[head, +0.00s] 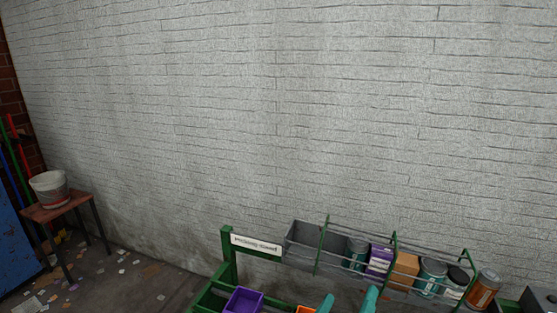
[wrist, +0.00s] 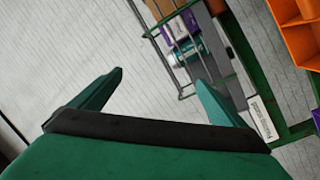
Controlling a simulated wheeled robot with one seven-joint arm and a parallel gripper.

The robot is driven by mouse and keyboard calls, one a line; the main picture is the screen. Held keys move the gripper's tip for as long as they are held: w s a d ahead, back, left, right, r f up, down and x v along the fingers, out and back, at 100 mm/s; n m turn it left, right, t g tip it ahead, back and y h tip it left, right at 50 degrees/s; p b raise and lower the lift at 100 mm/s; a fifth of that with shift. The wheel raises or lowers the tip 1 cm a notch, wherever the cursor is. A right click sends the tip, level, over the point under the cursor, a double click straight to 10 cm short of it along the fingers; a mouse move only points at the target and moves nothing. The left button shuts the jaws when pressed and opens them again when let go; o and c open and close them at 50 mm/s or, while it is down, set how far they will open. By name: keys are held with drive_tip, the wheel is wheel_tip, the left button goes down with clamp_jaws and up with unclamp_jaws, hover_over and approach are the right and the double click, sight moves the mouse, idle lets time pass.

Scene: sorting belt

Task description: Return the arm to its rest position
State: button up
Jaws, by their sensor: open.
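My gripper (head: 348,300) shows at the bottom edge of the head view as two teal fingertips. They stand apart, in front of the green-framed rack. In the wrist view my gripper (wrist: 160,88) is open, with nothing between its fingers. Past the fingertips there are the white wall and part of the wire rack (wrist: 180,60). The rest of my arm is outside the head view.
A grey rack (head: 300,238) with green bars holds several cans and boxes by the wall. A purple bin (head: 243,300) and an orange bin (head: 306,310) sit below it. At left, a bucket (head: 49,189) stands on a small table (head: 60,207). Scraps litter the floor.

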drive_tip(key=s+a+f+n+y, duration=0.2)
drive_tip(key=s+a+f+y, duration=0.2)
drive_tip(key=s+f, duration=0.4)
drive_tip(key=s+a+f+n+y, duration=0.3)
drive_tip(key=s+f+y, duration=0.25)
drive_tip(key=f, duration=0.35)
drive_tip(key=s+a+f+m, duration=0.2)
drive_tip(key=s+a+m, duration=0.1)
drive_tip(key=s, duration=0.8)
drive_tip(key=s+a+f+m, duration=0.2)
drive_tip(key=s+a+m, duration=0.2)
drive_tip(key=s, duration=0.6)
drive_tip(key=shift+s+a+f+g, duration=0.2)
drive_tip(key=shift+s+a+g, duration=0.2)
drive_tip(key=shift+a, duration=0.2)
drive_tip(key=shift+y, duration=0.25)
drive_tip(key=shift+c, duration=0.7)
